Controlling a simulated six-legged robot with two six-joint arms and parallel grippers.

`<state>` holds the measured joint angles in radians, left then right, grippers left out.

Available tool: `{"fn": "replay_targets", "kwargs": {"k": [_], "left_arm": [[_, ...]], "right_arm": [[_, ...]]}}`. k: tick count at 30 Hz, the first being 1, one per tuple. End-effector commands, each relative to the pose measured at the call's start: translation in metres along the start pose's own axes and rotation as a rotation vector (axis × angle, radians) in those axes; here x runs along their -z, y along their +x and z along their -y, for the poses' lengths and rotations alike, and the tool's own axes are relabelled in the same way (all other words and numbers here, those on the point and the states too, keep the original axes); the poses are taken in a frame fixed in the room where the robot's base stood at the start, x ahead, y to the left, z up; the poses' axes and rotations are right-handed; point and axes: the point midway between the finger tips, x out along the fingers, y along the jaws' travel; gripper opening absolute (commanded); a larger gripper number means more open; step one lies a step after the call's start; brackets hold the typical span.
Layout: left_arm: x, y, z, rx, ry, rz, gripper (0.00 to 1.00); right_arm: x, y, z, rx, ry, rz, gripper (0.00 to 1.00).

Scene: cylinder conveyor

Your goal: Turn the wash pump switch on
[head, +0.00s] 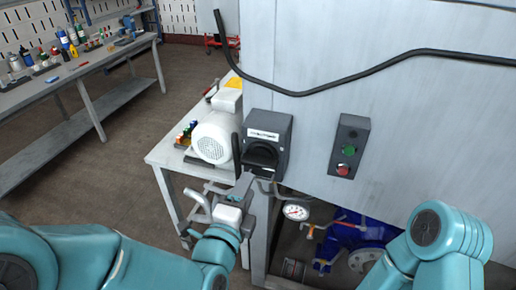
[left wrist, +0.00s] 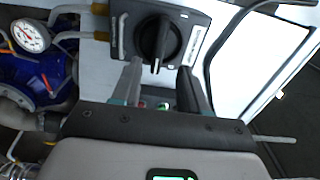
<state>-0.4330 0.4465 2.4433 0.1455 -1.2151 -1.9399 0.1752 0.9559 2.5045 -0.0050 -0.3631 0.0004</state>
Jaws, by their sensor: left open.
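The switch is a dark grey box (head: 283,131) with a white label, on the left edge of the grey cabinet. Its black rotary knob (head: 260,157) faces me; the label is too small to read surely. In the left wrist view the knob (left wrist: 158,40) is round with a raised grip bar running up and down the picture. My left gripper (head: 248,187) is open just below and in front of the knob. In the left wrist view its two fingertips (left wrist: 160,68) lie either side of the bar's lower end. I cannot tell whether they touch it. My right gripper is out of view.
A button box (head: 349,146) with green and red buttons is right of the switch. A white motor (head: 213,138) stands on a small table at the left. A gauge (head: 297,212) and blue pump (head: 350,235) sit below the cabinet. A workbench (head: 82,68) stands far left.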

Motion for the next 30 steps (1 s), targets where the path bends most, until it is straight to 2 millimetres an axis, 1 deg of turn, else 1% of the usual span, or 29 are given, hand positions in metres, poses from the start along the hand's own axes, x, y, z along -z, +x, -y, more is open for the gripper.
{"fn": "replay_targets", "kwargs": {"k": [1,6,9,12,15,18,25,26,27,29,30], "left_arm": [[-0.001,0.013,0.000,-0.001,0.000,0.001,0.44],[-0.001,0.052,0.001,0.000,0.001,0.001,0.44],[-0.001,0.070,0.000,0.000,0.001,0.000,0.44],[-0.001,0.083,0.000,0.000,0.001,0.000,0.44],[-0.001,0.091,-0.001,0.000,0.001,0.000,0.44],[-0.001,0.094,-0.002,0.000,0.001,0.000,0.44],[-0.001,0.094,-0.002,0.000,0.001,0.000,0.44],[-0.001,0.094,-0.002,0.000,0.001,0.000,0.34],[-0.001,0.094,-0.002,0.000,0.001,0.000,0.21],[-0.001,0.094,-0.002,0.000,0.001,0.000,0.01],[-0.001,0.094,-0.002,0.000,0.001,0.000,0.00]], "right_arm": [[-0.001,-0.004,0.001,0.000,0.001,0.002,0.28],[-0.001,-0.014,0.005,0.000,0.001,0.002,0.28],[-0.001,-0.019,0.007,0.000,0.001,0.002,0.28],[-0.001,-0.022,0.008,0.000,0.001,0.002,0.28],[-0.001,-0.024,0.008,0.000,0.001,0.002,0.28],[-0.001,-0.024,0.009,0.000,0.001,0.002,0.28],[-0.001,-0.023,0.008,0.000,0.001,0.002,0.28],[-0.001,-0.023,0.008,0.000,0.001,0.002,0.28],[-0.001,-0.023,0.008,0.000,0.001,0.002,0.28],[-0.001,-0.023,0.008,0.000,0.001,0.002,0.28],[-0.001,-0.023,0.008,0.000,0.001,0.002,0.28]]}}
